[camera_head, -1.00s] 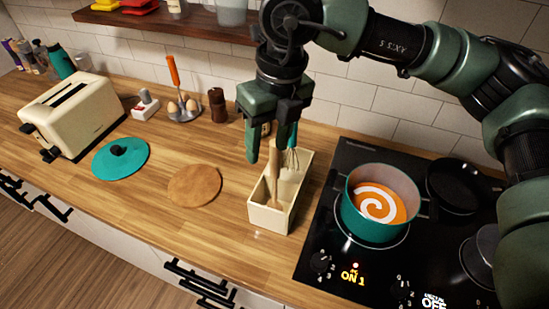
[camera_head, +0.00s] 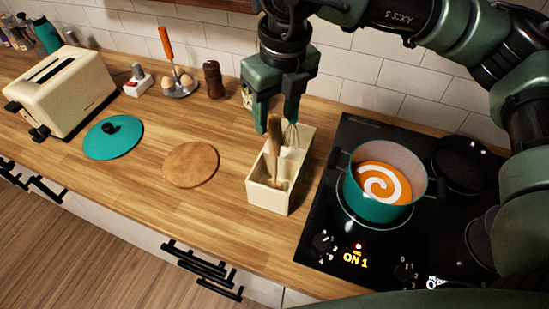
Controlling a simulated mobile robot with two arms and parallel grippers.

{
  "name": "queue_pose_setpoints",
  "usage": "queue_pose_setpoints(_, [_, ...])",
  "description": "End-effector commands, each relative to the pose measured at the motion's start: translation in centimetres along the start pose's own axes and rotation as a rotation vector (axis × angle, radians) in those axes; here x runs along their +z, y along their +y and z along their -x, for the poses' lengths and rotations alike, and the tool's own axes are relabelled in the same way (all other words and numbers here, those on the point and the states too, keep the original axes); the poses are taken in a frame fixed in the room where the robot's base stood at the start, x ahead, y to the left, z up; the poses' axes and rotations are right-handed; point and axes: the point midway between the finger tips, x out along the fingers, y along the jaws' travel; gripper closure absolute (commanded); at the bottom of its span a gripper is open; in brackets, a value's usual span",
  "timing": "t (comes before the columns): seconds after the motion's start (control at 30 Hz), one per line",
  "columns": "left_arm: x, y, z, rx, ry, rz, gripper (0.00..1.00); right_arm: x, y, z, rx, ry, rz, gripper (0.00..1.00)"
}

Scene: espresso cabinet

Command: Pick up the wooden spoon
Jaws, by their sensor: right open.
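The wooden spoon (camera_head: 274,142) stands upright, leaning a little, in the cream utensil holder (camera_head: 268,195) left of the hob. Its lower end is inside the holder and its handle sticks up out of it. The gap between fingers and handle in depth is hard to tell. My left gripper does not show.
A teal pot (camera_head: 375,212) of orange soup stands on the black hob (camera_head: 318,225), close right of the holder. A round wooden board (camera_head: 190,164), a teal lid (camera_head: 112,137) and a toaster (camera_head: 62,92) lie to the left. The counter between board and holder is clear.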

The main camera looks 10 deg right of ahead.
Motion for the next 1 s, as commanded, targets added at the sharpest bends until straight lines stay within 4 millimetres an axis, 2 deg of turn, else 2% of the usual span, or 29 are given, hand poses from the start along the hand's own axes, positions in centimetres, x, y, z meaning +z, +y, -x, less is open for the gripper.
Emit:
queue_pose_setpoints(0.17, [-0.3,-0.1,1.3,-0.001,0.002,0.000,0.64,0.0,0.0,-1.7,0.001,0.002,0.001,0.53])
queue_pose_setpoints(0.37, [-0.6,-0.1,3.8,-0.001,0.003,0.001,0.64,0.2,-0.2,-4.4,0.001,0.004,0.001,0.53])
queue_pose_setpoints(0.53, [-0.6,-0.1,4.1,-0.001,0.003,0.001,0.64,0.2,-0.2,-6.5,0.001,0.000,0.001,0.53])
queue_pose_setpoints(0.77, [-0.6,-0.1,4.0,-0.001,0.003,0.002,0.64,0.2,-0.2,-6.8,0.001,-0.002,0.001,0.53])
queue_pose_setpoints(0.8, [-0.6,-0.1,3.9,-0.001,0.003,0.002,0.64,0.2,-0.2,-6.8,0.001,-0.002,0.001,0.59])
queue_pose_setpoints(0.93, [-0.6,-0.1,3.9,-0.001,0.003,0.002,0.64,0.2,-0.2,-6.8,0.001,-0.002,0.001,0.95])
queue_pose_setpoints(0.97, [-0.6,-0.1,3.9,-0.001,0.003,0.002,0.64,0.2,-0.2,-6.8,0.001,-0.001,0.001,1.00])
queue_pose_setpoints(1.0, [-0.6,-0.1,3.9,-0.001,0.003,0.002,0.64,0.2,-0.2,-6.8,0.001,-0.001,0.001,1.00])
